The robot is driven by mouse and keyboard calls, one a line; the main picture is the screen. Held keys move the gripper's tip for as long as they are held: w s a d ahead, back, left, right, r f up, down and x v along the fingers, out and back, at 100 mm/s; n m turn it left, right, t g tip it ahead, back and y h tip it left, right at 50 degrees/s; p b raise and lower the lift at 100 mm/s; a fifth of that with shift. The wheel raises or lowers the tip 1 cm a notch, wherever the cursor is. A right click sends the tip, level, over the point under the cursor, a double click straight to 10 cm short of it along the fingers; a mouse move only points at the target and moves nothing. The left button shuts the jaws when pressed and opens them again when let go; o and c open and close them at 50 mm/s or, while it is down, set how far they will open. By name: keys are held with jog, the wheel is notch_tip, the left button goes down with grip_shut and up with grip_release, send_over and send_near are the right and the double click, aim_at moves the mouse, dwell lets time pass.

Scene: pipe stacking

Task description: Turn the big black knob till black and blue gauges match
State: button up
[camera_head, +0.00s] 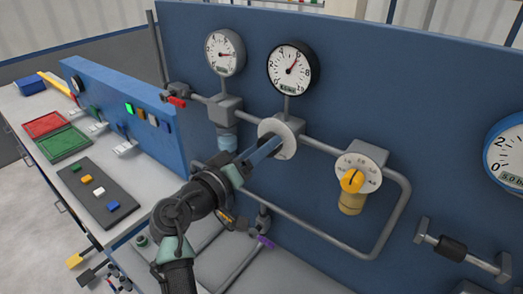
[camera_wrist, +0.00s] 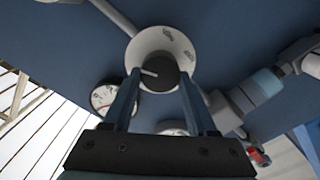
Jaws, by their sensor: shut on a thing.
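The big black knob (camera_wrist: 158,70) sits on a white round dial plate (camera_wrist: 150,44) in the wrist view. My gripper (camera_wrist: 157,76) has one finger on each side of the knob and is shut on it. A light pointer mark on the knob points left in that view. In the head view, my gripper (camera_head: 268,149) reaches the dial plate (camera_head: 289,136) and hides the knob.
A grey-rimmed gauge (camera_head: 224,53) is left of the black one. A yellow knob (camera_head: 352,181) on a white dial is to the right. Grey pipes (camera_head: 321,146) run along the blue panel. A bench with trays (camera_head: 44,125) stands at left.

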jog(key=shift+f+n, duration=0.1)
jog(key=shift+n, duration=2)
jog(key=o, duration=1.4)
jog(key=shift+c, duration=0.2)
jog(key=shift+a, duration=0.15)
jog(key=b+v, duration=0.4)
jog(key=v, duration=0.8)
jog(key=shift+s+a+b, duration=0.15)
jog(key=shift+s+b, duration=0.15)
jog(key=shift+s, duration=0.1)
